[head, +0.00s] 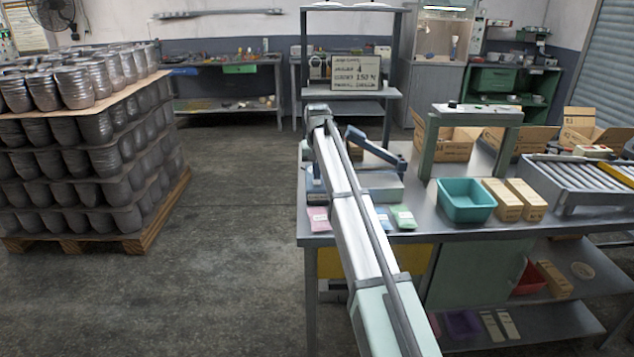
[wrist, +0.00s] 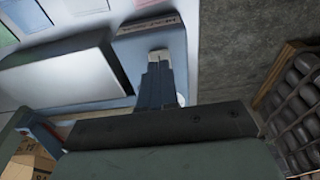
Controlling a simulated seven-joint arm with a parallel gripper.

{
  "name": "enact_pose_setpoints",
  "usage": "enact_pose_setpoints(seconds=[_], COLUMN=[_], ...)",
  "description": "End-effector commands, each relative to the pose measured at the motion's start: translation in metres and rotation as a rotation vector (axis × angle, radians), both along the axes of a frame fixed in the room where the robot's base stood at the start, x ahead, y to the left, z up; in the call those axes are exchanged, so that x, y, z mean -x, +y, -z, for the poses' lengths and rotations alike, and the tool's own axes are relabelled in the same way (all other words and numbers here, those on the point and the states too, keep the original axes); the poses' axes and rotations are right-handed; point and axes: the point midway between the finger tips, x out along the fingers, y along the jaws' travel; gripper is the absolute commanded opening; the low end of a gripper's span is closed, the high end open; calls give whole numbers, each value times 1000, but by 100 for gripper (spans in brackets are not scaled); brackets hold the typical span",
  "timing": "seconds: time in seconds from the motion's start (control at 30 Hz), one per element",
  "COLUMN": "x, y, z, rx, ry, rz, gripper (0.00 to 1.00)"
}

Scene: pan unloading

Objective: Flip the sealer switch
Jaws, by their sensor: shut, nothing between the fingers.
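The sealer (head: 384,186) stands on the near left part of the workbench, with its dark blue lever arm (head: 378,150) raised. In the wrist view its blue body (wrist: 180,45) has a dark label strip (wrist: 147,24) at one end. My gripper (wrist: 158,66) is shut and empty over this blue end. A small pale piece (wrist: 160,55) shows right at the fingertips. I cannot tell whether it is the switch or whether the fingers touch it.
Pink (head: 317,219) and green (head: 402,216) packets lie at the bench's front edge. A teal bin (head: 467,201), cartons (head: 514,200) and a roller conveyor (head: 575,176) stand to the right. A sign (head: 355,76) stands on the shelf behind. A loaded pallet (head: 95,230) is on the floor at left.

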Motion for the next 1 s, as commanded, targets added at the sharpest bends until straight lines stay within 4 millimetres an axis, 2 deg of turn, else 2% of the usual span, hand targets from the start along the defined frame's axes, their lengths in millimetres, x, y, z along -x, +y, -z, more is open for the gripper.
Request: enact_pose_setpoints(seconds=[1.0], x=[0], y=[0], z=[8], rx=[0], ry=[0], rz=[0], gripper=[0])
